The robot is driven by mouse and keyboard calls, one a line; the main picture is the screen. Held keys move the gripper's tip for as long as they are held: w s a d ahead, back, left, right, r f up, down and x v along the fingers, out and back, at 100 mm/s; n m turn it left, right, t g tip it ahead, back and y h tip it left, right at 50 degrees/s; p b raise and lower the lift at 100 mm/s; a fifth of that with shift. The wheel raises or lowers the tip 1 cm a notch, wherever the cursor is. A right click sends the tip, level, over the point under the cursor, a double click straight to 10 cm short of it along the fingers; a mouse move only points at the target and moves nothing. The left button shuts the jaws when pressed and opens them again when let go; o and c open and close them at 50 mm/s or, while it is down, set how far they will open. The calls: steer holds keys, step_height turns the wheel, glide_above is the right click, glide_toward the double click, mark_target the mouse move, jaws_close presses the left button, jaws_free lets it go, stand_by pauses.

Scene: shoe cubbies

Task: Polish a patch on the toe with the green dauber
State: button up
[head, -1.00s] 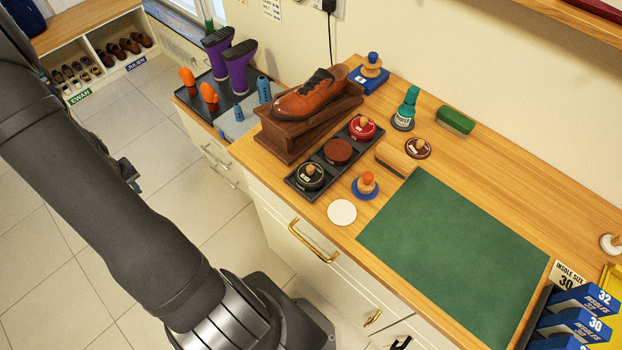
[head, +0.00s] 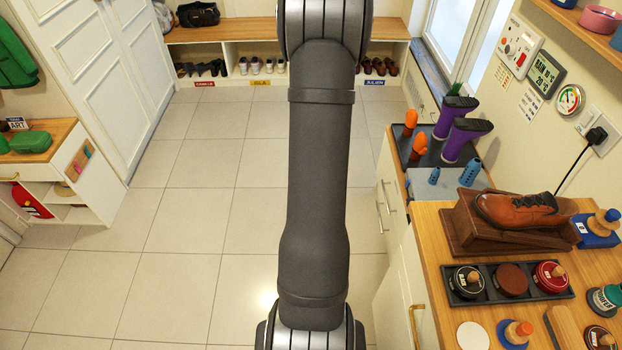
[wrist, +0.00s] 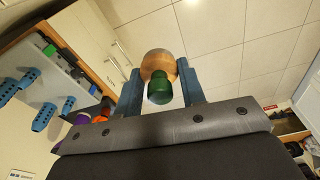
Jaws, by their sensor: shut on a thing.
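My gripper (wrist: 160,88) is shut on the green dauber (wrist: 160,86), which has a green knob and a round wooden head; it shows only in the wrist view. The brown leather shoe (head: 520,209) rests on a dark wooden stand (head: 465,228) on the counter at the right of the head view. The dauber is apart from the shoe, with floor and cabinet fronts behind it. The gripper's end is outside the head view, and the shoe is not seen in the wrist view.
A black tray (head: 457,301) with black, brown and red tins lies in front of the stand. Purple boots (head: 463,133) and blue shoe trees (head: 470,172) are behind. The tiled floor (head: 170,250) is open.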

steer(key=s+d+r+m, duration=0.25)
steer(key=d+r, duration=0.25)
steer(key=d, duration=0.3)
steer(key=s+d+r+m, duration=0.1)
steer(key=d+r+m, duration=0.3)
steer(key=d, duration=0.5)
steer(key=s+d+r+m, duration=0.2)
steer(key=s+d+r, duration=0.2)
steer(key=s+d, duration=0.1)
steer(key=s+d+r+m, duration=0.2)
steer(key=s+d+r, duration=0.3)
steer(key=d, duration=0.3)
steer(key=s+d+r+m+g+h, duration=0.1)
steer(key=s+d+r+m, duration=0.1)
steer(key=s+d+r, duration=0.3)
steer(key=shift+s+d+r, duration=0.1)
steer(key=shift+s+d, duration=0.95)
steer(key=shift+d, duration=0.05)
steer(key=s+d+m, duration=0.3)
steer(key=s+d, duration=0.2)
steer(key=s, duration=0.3)
steer(key=m, duration=0.1)
glide_above(515, 278)
step_height(515, 278, down, 6)
steer(key=shift+a+f, duration=0.15)
steer(key=shift+f, duration=1.35)
steer(key=shift+a+f, duration=0.15)
steer(key=shift+f, duration=1.3)
steer(key=shift+f, duration=0.55)
steer(key=shift+r, duration=0.1)
